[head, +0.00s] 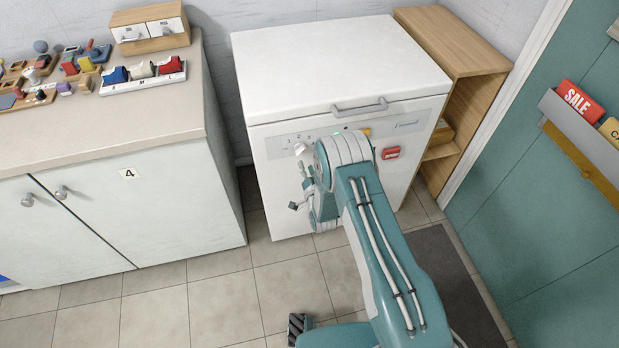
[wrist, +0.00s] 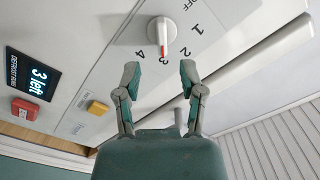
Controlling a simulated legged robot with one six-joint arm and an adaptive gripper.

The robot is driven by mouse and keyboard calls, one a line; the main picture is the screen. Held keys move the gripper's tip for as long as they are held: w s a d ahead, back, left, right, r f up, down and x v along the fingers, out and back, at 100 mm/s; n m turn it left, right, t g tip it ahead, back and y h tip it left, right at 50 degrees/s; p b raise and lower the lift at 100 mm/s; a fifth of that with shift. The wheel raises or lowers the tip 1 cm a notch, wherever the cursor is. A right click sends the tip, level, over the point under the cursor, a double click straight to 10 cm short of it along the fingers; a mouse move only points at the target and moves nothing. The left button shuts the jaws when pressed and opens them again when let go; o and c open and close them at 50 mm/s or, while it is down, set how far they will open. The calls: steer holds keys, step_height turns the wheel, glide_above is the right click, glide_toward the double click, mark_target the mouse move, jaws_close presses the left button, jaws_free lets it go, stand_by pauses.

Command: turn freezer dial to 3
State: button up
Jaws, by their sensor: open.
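The freezer (head: 335,60) is a white chest with a grey handle on its lid. In the wrist view its white dial (wrist: 160,31) sits on the front panel, with a red pointer stripe. Marks OFF, 1, 2, 3 and 4 curve around it, and the stripe points at or very near the 3. My gripper (wrist: 159,78) is open, with nothing between its fingertips. The fingertips show below the dial in the picture, apart from it. In the head view my arm hides part of the freezer front and most of the gripper.
A display (wrist: 35,74) labelled defrost runs reads "3 left". A yellow button (wrist: 97,108) and a red block (wrist: 25,109) are on the front. A counter (head: 110,140) stands left, a wooden shelf (head: 455,45) right. Tiled floor (head: 230,300) in front is partly free.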

steer(key=shift+v, duration=2.25)
steer(key=shift+f, duration=0.1)
steer(key=w+d+r+n+g+h, duration=0.1)
steer(key=w+r, duration=0.1)
steer(key=r, duration=0.5)
steer(key=w+d+r+g+h, duration=0.1)
steer(key=w+d+r+g, duration=0.15)
steer(key=r, duration=0.55)
steer(key=s+d+r+n+g+h, duration=0.1)
steer(key=s+d+r, duration=0.15)
steer(key=r, duration=0.45)
steer(key=s+d+r+n+g, duration=0.1)
steer(key=s+d+r, duration=0.15)
steer(key=r, duration=0.45)
steer(key=s+d+r+n+g+h, duration=0.1)
steer(key=s+d+r, duration=0.2)
steer(key=s+r, duration=0.3)
steer(key=s+d+r+g, duration=0.2)
steer(key=s+r, duration=0.1)
steer(key=s, duration=0.5)
steer(key=s+d+r+n+g, duration=0.1)
steer(key=s, duration=0.8)
steer(key=s+d+r+g+h, duration=0.1)
steer(key=s+d+g, duration=0.1)
steer(key=s, duration=0.8)
steer(key=shift+n, duration=0.4)
steer(key=shift+d, duration=0.1)
